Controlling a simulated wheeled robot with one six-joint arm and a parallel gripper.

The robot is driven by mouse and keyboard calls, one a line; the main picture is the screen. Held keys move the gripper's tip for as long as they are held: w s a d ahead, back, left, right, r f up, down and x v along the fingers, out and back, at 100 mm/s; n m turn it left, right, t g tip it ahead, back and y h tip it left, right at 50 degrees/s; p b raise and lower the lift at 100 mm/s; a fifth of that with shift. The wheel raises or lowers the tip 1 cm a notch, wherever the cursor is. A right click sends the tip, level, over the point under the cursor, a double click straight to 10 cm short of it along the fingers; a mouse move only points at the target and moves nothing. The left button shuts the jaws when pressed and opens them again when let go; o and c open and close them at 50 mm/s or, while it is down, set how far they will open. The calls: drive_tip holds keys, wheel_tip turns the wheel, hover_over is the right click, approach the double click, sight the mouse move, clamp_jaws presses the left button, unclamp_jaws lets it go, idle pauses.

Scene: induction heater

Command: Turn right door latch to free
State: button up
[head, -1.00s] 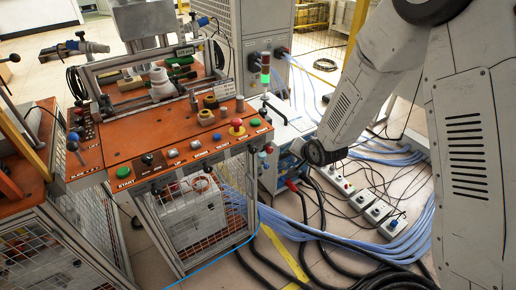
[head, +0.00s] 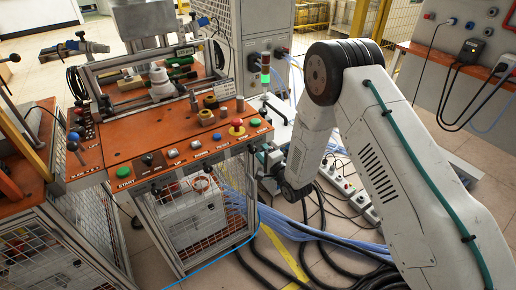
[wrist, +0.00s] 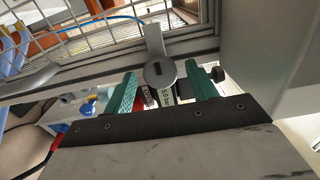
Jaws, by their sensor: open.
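A round grey latch knob (wrist: 160,74) with a dark slot shows in the wrist view, by a metal frame rail. A flat pale metal tab (wrist: 155,40) stands at its far side. My gripper (wrist: 161,82) is open, with one green finger on the left of the knob and one on the right. Gaps show on both sides, and it is not clear whether the knob is at finger depth. In the head view my gripper (head: 268,158) is small, beside the right end of the orange-topped bench (head: 105,145). The latch cannot be made out there.
Below the knob are a red label (wrist: 147,95) and a pale label (wrist: 167,95), partly between the fingers. A wire mesh panel (wrist: 85,38) lies beyond the rail. Cables (head: 315,240) and power strips (head: 345,190) cover the floor right of the bench.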

drive_tip(key=shift+x, duration=1.1)
drive_tip(key=shift+c, duration=0.4)
drive_tip(key=c, duration=0.9)
drive_tip(key=shift+o, duration=0.2)
